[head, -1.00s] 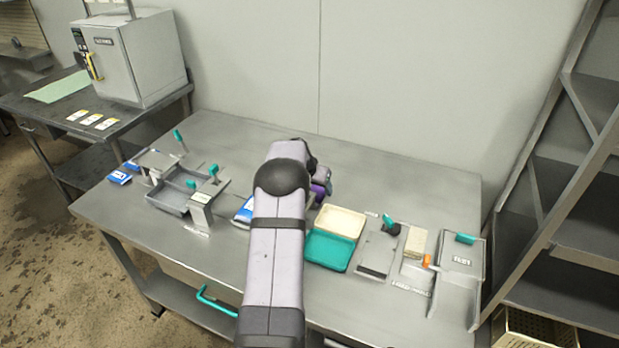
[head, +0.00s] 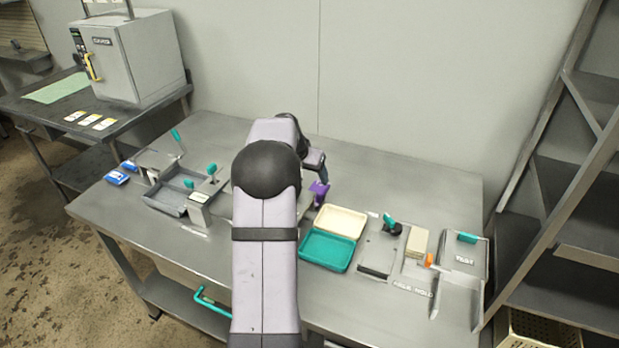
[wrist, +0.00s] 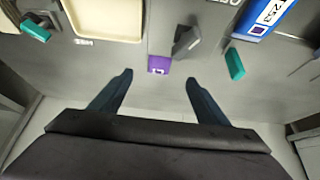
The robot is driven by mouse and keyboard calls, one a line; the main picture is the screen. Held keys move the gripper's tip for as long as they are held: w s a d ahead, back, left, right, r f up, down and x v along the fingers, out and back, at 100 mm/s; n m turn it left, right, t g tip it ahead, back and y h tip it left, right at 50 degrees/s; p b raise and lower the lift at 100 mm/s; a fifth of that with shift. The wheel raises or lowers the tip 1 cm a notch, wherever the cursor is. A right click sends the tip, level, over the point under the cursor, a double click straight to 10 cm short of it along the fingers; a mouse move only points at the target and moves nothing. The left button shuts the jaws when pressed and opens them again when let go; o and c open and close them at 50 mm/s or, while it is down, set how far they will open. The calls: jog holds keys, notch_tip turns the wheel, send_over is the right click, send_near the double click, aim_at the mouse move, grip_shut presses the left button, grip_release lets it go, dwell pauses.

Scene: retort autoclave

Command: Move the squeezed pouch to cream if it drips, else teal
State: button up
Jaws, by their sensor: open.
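The cream tray (head: 341,221) and the teal tray (head: 327,251) stand side by side right of my arm in the head view, and both look empty. The cream tray also shows at the top left of the wrist view (wrist: 108,20). A blue pouch with a white label (wrist: 266,16) lies at the wrist view's top right; no drip can be made out. In the head view my arm hides that spot. My gripper (wrist: 158,88) is open and empty, fingers apart, with a small purple block (wrist: 159,65) just beyond the tips.
A grey metal flap (wrist: 187,42) and a teal handle (wrist: 234,64) are close to my gripper. Another blue pouch (head: 117,178) lies at the table's left, near a grey bin (head: 168,201). A sealing station and test plate (head: 465,258) stand right. The table's back is clear.

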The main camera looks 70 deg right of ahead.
jog(key=shift+f, duration=0.1)
jog(key=b, duration=0.4)
send_near(317, 190)
jog(key=shift+d+f, duration=0.1)
jog(key=shift+f, duration=0.55)
jog(key=shift+d+f+h, duration=0.2)
jog(key=shift+h, duration=0.1)
jog(key=shift+x, duration=0.95)
jog(key=shift+d+f+p, duration=0.1)
jog(key=shift+p, duration=0.25)
jog(key=shift+p+x, duration=0.85)
jog(key=shift+x, duration=1.6)
jog(key=shift+c, duration=0.6)
